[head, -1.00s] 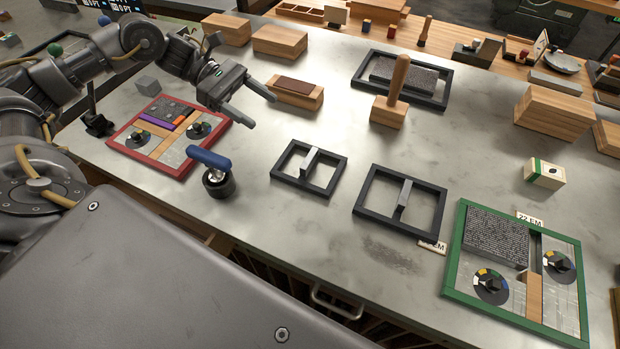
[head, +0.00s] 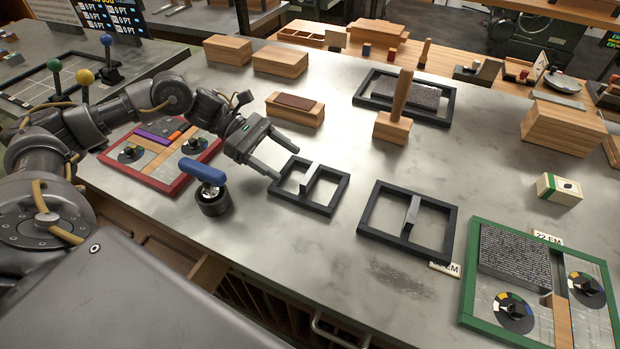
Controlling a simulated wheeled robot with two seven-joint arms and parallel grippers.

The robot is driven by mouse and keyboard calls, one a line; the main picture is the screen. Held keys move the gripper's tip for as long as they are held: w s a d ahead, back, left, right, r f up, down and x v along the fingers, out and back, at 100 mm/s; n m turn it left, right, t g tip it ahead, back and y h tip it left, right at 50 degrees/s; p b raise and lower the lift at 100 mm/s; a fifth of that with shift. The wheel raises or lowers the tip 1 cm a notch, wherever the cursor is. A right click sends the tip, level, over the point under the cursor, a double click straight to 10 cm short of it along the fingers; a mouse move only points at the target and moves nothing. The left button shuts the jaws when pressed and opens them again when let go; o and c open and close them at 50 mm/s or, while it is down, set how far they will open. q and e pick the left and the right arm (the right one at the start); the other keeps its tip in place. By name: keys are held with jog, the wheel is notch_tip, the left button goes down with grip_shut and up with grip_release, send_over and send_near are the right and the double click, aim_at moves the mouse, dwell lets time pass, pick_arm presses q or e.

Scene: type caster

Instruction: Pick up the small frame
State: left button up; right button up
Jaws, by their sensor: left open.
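The small frame (head: 332,196) is a dark rectangular frame with a light grey upright bar (head: 309,181) across its middle. It lies flat on the stone-topped table, left of a larger dark frame (head: 378,230). My left gripper (head: 287,164) is open and empty, its two fingers pointing toward the small frame. The fingertips are close to the frame's upper left corner; I cannot tell if they touch it. My right gripper is out of view.
A blue-handled roller (head: 205,173) stands left of the small frame. A red-framed form (head: 170,182) lies under my left arm, and a green-framed form (head: 468,290) lies at right. Wooden blocks (head: 294,109) and a mallet (head: 393,125) stand behind.

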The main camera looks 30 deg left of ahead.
aim_at(307, 174)
pick_arm(q)
jog(key=p+x, duration=0.3)
jog(key=x, duration=0.1)
jog(key=shift+d, duration=0.4)
jog(key=shift+d+f, duration=0.15)
jog(key=shift+f, duration=0.15)
jog(key=c, duration=1.5)
jog(key=shift+w, duration=0.15)
grip_shut()
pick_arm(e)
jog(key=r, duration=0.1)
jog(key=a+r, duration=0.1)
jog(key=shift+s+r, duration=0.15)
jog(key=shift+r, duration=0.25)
